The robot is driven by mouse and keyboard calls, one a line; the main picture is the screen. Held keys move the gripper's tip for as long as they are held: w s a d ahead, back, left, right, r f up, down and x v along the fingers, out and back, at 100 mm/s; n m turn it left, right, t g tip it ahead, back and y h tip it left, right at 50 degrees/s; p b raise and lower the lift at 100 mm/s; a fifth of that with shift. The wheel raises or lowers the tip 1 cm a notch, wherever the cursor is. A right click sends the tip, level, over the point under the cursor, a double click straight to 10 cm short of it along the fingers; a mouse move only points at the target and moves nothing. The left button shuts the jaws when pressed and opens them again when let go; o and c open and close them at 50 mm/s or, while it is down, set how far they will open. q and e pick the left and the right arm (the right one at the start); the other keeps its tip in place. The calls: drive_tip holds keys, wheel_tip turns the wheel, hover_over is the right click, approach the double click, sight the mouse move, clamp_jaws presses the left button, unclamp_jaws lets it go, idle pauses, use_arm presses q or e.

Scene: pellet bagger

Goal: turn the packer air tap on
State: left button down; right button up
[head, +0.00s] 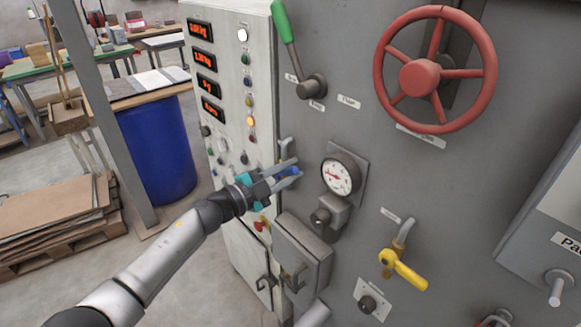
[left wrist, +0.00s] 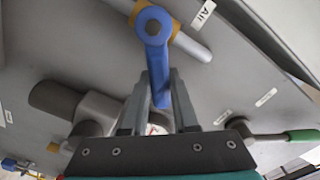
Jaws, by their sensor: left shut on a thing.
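The packer air tap has a blue lever (left wrist: 158,65) on a brass-coloured body (left wrist: 172,22), set on a grey pipe (left wrist: 190,44) beside an "Air" label (left wrist: 203,14) in the left wrist view. The lever stands at a steep angle to the pipe. My left gripper (left wrist: 160,98) is shut on the lever's free end, one finger on each side. In the head view my left gripper (head: 294,170) is at the panel's left part, and it hides most of the blue lever (head: 289,171). My right gripper is in neither view.
A pressure gauge (head: 341,175) sits close right of my left gripper. A grey box (head: 301,255) juts out below it. A yellow-handled tap (head: 403,268), a red handwheel (head: 437,76) and a green-handled lever (head: 287,22) are on the same panel. A control cabinet (head: 226,100) stands left.

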use_arm(q)
drive_tip(key=shift+r, duration=0.1)
idle(0.4)
drive_tip(key=c, duration=0.7)
unclamp_jaws()
drive_tip(key=shift+a, duration=0.1)
drive_tip(key=shift+b+v, duration=0.85)
drive_tip(key=shift+v, duration=6.7)
